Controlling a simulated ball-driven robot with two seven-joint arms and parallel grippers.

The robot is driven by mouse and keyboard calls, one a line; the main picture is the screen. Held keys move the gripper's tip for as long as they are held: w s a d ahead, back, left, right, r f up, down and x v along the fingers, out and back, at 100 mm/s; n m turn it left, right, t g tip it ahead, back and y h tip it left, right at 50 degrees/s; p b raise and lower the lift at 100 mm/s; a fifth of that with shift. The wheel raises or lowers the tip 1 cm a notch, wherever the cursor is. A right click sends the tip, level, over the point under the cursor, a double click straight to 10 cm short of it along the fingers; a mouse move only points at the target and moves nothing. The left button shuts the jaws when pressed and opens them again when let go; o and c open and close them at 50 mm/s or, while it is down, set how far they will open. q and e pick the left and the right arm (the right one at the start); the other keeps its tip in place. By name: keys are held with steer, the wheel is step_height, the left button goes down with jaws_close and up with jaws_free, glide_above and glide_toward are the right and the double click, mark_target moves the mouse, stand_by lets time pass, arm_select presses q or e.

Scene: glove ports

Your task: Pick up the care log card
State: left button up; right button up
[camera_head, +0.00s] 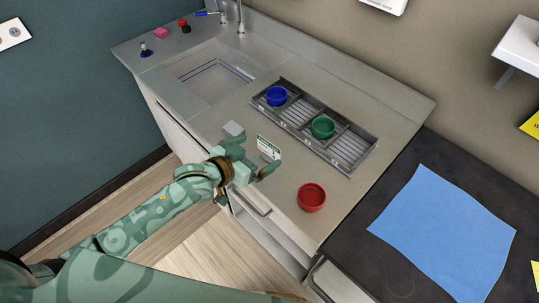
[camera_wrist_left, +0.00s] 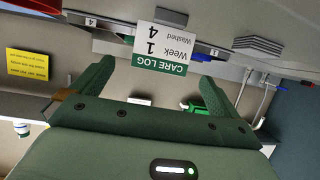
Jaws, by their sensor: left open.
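The care log card (camera_head: 268,149) is a small white card with a green band, on the steel counter in front of the tray. In the left wrist view the care log card (camera_wrist_left: 161,45) appears upside down, reading "CARE LOG", "Week 1", "4" and "Washed". My left gripper (camera_head: 254,156) is open at the counter's front edge, beside the card. In the left wrist view the fingers (camera_wrist_left: 156,74) stand apart, with the card's green edge lying between their tips. I cannot tell whether they touch it. My right gripper is not in view.
A grey block (camera_head: 233,129) lies left of the card; a red cup (camera_head: 311,197) stands to its right. A slotted tray (camera_head: 352,167) behind holds a blue cup (camera_head: 276,96) and a green cup (camera_head: 323,127). A sink (camera_head: 212,75) is farther left; a blue sheet (camera_head: 442,232) lies right.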

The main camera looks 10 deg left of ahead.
mark_target(268, 144)
arm_select(q)
steer(key=x, duration=0.2)
steer(key=shift+w+d+f, duration=0.1)
steer(key=shift+w, duration=0.25)
steer(key=x, duration=0.1)
steer(key=b+x, duration=0.1)
steer(key=x, duration=0.2)
steer(key=shift+w+d+b, duration=0.3)
steer(key=shift+w+b, duration=0.05)
steer(key=shift+w, duration=0.15)
steer(key=shift+c, duration=0.3)
steer(key=c, duration=0.9)
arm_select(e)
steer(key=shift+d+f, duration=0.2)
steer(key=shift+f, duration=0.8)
